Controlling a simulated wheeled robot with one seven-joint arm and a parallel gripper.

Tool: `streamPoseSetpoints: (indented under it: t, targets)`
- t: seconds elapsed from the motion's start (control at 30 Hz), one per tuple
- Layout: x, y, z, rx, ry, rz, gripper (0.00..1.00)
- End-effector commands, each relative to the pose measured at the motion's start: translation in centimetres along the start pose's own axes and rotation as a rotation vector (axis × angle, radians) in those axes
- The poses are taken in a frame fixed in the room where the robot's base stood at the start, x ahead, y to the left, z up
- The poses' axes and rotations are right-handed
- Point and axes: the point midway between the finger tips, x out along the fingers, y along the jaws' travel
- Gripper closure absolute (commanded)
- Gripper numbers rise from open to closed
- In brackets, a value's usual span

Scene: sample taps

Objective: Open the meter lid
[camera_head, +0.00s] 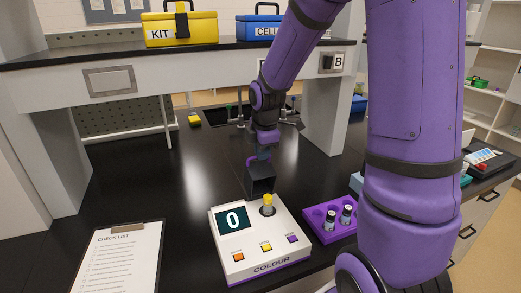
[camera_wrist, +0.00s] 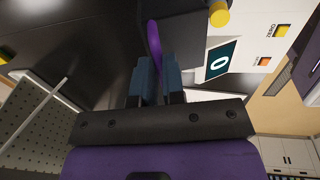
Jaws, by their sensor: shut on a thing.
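The white colour meter (camera_head: 262,255) stands on the black bench, its display (camera_head: 234,220) reading 0. Its black lid (camera_head: 261,180) is raised at the back, leaving a yellow-capped vial (camera_head: 268,202) in the well uncovered. In the wrist view the lid (camera_wrist: 185,35) is dark and wide, with the yellow cap (camera_wrist: 219,15) beside it. A curved purple handle (camera_wrist: 154,40) on the lid runs between my fingers. My gripper (camera_wrist: 158,64) is shut on this handle. It also shows in the head view (camera_head: 263,153), just above the lid; the exact contact is hidden.
A purple rack (camera_head: 316,237) with two dark vials stands right of the meter, close to my arm. A checklist clipboard (camera_head: 118,262) lies to the left. A sink and taps (camera_head: 240,117) are behind. A shelf with yellow (camera_head: 180,30) and blue cases crosses above.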

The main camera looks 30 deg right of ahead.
Motion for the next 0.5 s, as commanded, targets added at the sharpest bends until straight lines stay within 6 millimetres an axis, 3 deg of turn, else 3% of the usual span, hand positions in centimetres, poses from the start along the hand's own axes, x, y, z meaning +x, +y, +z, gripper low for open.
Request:
streamPoseSetpoints:
  t: [0.37,0.4,0.5]
  targets:
    - [0.25,-0.35,-0.01,0.002,0.001,-0.010,1.00]
    - [0.25,-0.35,-0.01,0.002,0.001,-0.010,0.81]
    - [0.21,-0.29,-0.01,0.001,0.000,-0.008,0.64]
